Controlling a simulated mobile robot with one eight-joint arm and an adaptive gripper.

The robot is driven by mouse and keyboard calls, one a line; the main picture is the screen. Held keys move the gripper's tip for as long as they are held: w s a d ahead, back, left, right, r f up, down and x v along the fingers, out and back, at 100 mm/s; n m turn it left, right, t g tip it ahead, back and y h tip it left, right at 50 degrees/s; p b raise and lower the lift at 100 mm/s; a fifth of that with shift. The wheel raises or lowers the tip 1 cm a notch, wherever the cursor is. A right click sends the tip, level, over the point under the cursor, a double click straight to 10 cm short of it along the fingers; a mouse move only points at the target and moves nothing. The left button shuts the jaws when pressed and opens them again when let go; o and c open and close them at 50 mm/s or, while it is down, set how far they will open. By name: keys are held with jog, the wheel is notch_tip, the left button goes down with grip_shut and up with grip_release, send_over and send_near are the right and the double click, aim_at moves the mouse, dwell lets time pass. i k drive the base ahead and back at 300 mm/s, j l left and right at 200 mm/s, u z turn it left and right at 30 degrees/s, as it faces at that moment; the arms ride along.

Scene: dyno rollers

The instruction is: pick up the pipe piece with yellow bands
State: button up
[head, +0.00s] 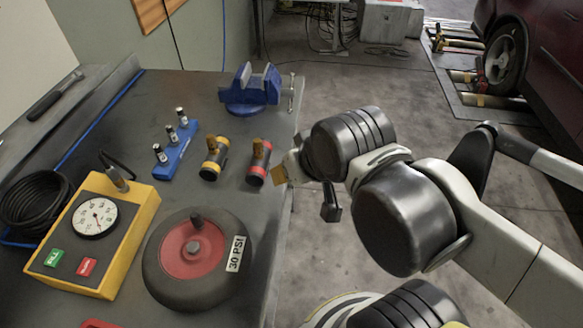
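The pipe piece with yellow bands (213,160) is a short dark cylinder with an orange-brown part on top. It sits on the grey workbench (190,95), left of a similar piece with red bands (259,164). My gripper (303,187) is at the bench's right edge, to the right of both pieces and apart from the yellow-banded one. The red-banded piece lies between them in the picture. My wrist hides much of the gripper, so I cannot tell how far its fingers are apart. I see nothing held in it.
A blue vise (250,88) stands behind the pieces. A blue holder with small fittings (176,145) is to their left. A yellow gauge box (95,230) and a wheel marked 30 PSI (196,260) are in front. A black hose coil (35,202) lies far left.

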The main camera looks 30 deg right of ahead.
aim_at(210, 171)
jog(key=i+l+u, duration=0.2)
jog(key=u, duration=0.2)
jog(key=i+l+u, duration=0.15)
jog(key=l+u, duration=0.2)
jog(key=i+l+u, duration=0.15)
jog(key=l+u, duration=0.6)
jog(key=i+j, duration=0.05)
